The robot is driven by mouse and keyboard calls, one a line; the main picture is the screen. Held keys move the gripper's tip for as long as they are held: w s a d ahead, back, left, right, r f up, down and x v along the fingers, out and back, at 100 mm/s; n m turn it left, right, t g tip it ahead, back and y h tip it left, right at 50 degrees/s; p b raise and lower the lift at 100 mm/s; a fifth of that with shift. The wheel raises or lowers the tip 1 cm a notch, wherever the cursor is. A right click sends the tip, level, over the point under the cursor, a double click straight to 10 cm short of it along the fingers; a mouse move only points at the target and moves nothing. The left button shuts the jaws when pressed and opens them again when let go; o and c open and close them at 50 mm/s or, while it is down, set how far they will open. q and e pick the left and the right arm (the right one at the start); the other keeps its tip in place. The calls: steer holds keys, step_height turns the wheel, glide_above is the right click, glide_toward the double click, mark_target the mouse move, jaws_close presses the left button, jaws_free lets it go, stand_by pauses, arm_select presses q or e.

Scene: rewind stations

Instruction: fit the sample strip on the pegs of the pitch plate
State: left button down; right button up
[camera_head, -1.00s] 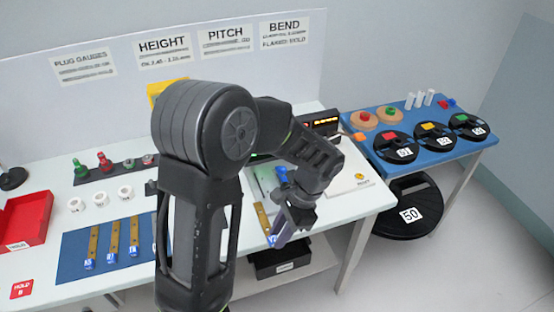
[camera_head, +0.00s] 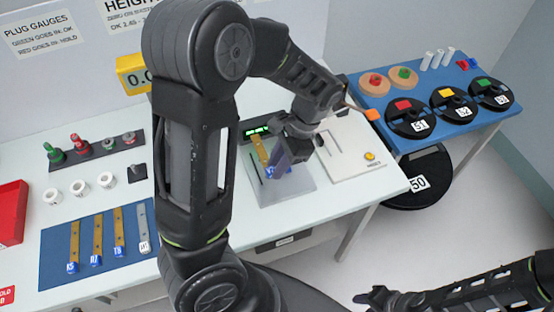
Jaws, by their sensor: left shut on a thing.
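The sample strip (camera_head: 260,149) is brass-coloured with a blue labelled end, and lies over the grey pitch plate (camera_head: 292,193) in the head view. My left gripper (camera_head: 280,166) is shut on the strip near its blue end and hides part of it. I cannot tell whether the strip touches the plate or hangs just above it. The pegs cannot be made out. My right gripper (camera_head: 378,297) shows at the bottom right, far from the plate, and its opening is unclear.
A blue mat (camera_head: 59,246) with several other strips lies at left. A white plate (camera_head: 349,153) with a yellow button stands right of the pitch plate. A blue side table (camera_head: 424,84) with black reels is at far right. My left arm hides the table's middle.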

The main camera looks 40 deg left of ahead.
arm_select(q)
steer(key=b, duration=0.4)
glide_above(272, 189)
steer(key=w, duration=0.1)
steer(key=shift+d+f, duration=0.25)
steer(key=shift+f, duration=1.25)
steer(key=shift+d+f, duration=0.2)
steer(key=shift+f, duration=1.25)
steer(key=shift+f+b, duration=0.65)
steer(key=shift+f, duration=0.55)
steer(key=c, duration=1.1)
jaws_free()
steer(key=shift+r, duration=0.1)
steer(key=shift+c, duration=0.2)
steer(key=shift+w+r, duration=0.1)
steer(key=v, duration=0.7)
steer(key=shift+r+b, duration=0.25)
steer(key=shift+b, duration=0.15)
steer(key=shift+w+d, duration=0.1)
